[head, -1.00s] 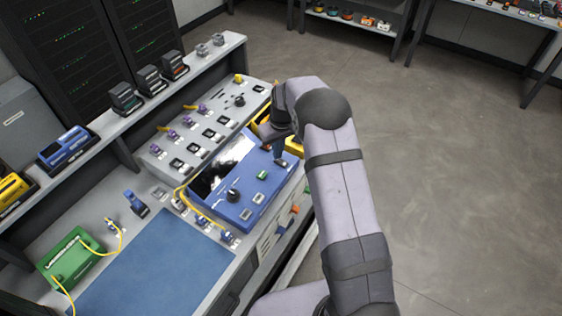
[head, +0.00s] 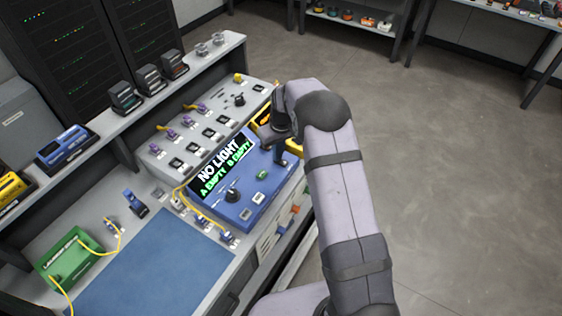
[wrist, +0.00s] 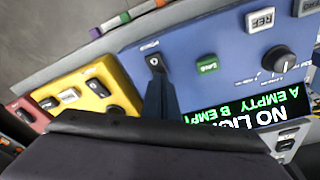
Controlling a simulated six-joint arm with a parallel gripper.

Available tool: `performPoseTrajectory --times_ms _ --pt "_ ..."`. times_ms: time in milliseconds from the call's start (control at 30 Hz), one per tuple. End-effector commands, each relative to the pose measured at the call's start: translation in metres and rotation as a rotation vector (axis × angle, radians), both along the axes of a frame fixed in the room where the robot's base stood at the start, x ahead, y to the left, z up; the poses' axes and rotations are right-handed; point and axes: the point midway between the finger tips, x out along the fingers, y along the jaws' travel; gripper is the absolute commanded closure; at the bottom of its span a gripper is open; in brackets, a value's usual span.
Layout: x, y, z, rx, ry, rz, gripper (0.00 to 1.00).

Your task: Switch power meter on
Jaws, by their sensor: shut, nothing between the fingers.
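The blue power meter (head: 222,209) sits on the bench, and its screen (head: 222,167) is lit, reading "NO LIGHT" and "A EMPTY B EMPTY". In the wrist view its blue panel (wrist: 215,50) shows a green button (wrist: 207,65), a black knob (wrist: 279,59), a REF button (wrist: 262,20) and a black power switch (wrist: 154,62). My gripper (head: 281,160) is shut and empty over the meter's far right corner. In the wrist view its fingers (wrist: 157,85) reach to just below the power switch; whether they touch it I cannot tell.
A yellow device (wrist: 90,90) stands beside the meter, with a red one (wrist: 28,115) beyond it. A grey panel (head: 205,130) with yellow fibre leads lies behind. A blue mat (head: 150,265) and a green box (head: 70,258) are at the near left.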

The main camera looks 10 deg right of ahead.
Motion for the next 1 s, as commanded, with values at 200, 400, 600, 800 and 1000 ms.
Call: performPoseTrajectory --times_ms 200,400,600,800,1000 --pt "-0.002 0.0 0.0 0.0 0.005 0.0 1.0" --pt "-0.001 0.0 0.011 0.0 0.004 0.0 1.0" --pt "-0.001 0.0 0.026 0.0 0.004 0.0 1.0" --pt "-0.001 0.0 0.04 -0.001 0.003 0.0 1.0" --pt "-0.001 0.0 0.055 -0.001 0.002 0.0 1.0"
